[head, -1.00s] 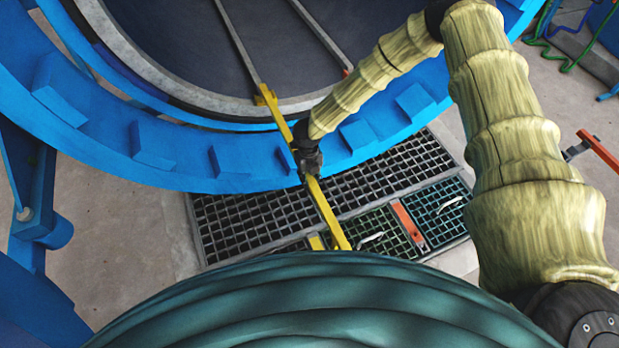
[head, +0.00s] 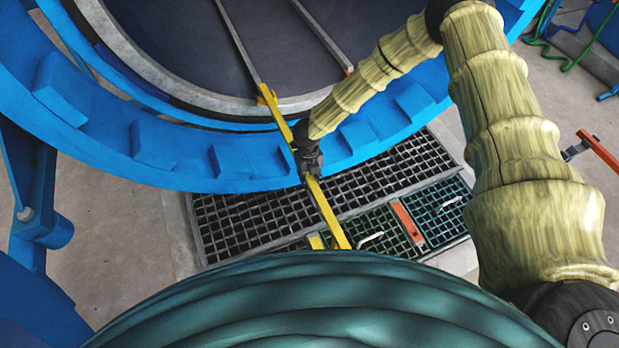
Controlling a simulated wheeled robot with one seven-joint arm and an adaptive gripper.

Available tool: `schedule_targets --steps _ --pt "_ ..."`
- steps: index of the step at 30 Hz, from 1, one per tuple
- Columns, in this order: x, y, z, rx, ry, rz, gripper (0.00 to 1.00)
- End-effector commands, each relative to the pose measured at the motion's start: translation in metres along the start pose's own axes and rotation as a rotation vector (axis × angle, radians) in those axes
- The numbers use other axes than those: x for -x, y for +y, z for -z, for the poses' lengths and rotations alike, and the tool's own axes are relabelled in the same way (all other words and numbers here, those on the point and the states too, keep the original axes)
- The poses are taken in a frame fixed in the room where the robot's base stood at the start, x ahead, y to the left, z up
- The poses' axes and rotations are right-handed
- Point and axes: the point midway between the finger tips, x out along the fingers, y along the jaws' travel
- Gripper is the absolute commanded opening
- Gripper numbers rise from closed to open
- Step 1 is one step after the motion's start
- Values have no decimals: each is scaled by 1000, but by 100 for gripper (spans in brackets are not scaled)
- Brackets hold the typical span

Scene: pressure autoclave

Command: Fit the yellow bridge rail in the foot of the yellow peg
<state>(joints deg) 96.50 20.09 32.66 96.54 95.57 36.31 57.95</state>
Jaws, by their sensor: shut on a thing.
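The yellow bridge rail (head: 328,216) is a long flat bar. It runs from the dark green rounded surface at the bottom up to the mouth of the blue autoclave ring. My gripper (head: 309,168) is shut on the rail near its middle, just in front of the ring's lower edge. The rail's far end meets a yellow fitting (head: 267,96) at the inner rim, in line with a grey rail inside the vessel. Whether it is seated there I cannot tell.
The blue ring (head: 190,150) with its lugs curves close under my arm. Floor gratings (head: 250,215) lie below, with an orange bar (head: 407,222) and white handles. A second grey rail (head: 318,30) runs inside the vessel. An orange bar (head: 598,148) stands at the right.

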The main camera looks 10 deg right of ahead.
Motion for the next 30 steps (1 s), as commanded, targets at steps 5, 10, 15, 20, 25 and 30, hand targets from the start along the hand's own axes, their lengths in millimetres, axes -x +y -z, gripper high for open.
schedule_targets --steps 5,10,15,20,25,30 --pt "-2 0 -1 0 -1 0 0" --pt "-4 0 -1 0 -1 0 0" --pt "-6 0 -1 0 -1 0 0" --pt "-8 0 -1 0 -1 0 0" --pt "-11 0 -2 0 -1 0 0" --pt "-13 0 -2 0 -1 0 0"
